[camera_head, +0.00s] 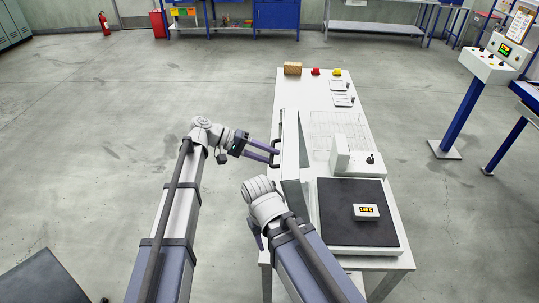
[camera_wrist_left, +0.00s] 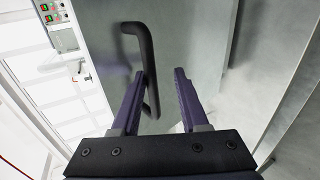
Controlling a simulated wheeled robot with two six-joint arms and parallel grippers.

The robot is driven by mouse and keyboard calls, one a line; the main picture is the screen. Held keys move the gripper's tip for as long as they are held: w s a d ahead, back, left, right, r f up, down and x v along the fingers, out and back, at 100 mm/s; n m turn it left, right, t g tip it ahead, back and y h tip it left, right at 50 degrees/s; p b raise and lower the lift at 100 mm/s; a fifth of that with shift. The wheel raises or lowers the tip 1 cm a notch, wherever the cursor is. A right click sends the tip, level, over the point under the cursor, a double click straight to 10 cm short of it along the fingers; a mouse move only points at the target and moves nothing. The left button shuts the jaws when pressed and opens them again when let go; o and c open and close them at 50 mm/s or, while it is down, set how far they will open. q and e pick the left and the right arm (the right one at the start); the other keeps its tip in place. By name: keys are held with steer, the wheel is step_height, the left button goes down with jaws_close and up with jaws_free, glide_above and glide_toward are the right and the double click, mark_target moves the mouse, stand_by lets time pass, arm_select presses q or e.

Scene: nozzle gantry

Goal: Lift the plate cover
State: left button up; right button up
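The plate cover (camera_head: 291,150) is a pale, upright panel along the left side of the white table. A black bar handle (camera_head: 273,153) stands out from its left face. In the left wrist view, the handle (camera_wrist_left: 150,75) shows against the grey metal cover (camera_wrist_left: 190,35). My left gripper (camera_head: 277,157) is open at the handle. In the left wrist view, its fingertips (camera_wrist_left: 163,73) are spread with the handle's bar between them, nearer the left finger. My right gripper (camera_head: 257,236) is low in the head view, left of the table, mostly hidden by its own wrist.
A control pedestal (camera_head: 462,115) stands right.

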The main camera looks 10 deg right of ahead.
arm_select(q)
steer(key=shift+o, duration=0.4)
steer(key=shift+s, duration=0.1)
steer(key=p+v, duration=0.3)
steer(key=v, duration=0.5)
steer(key=shift+d, duration=0.1)
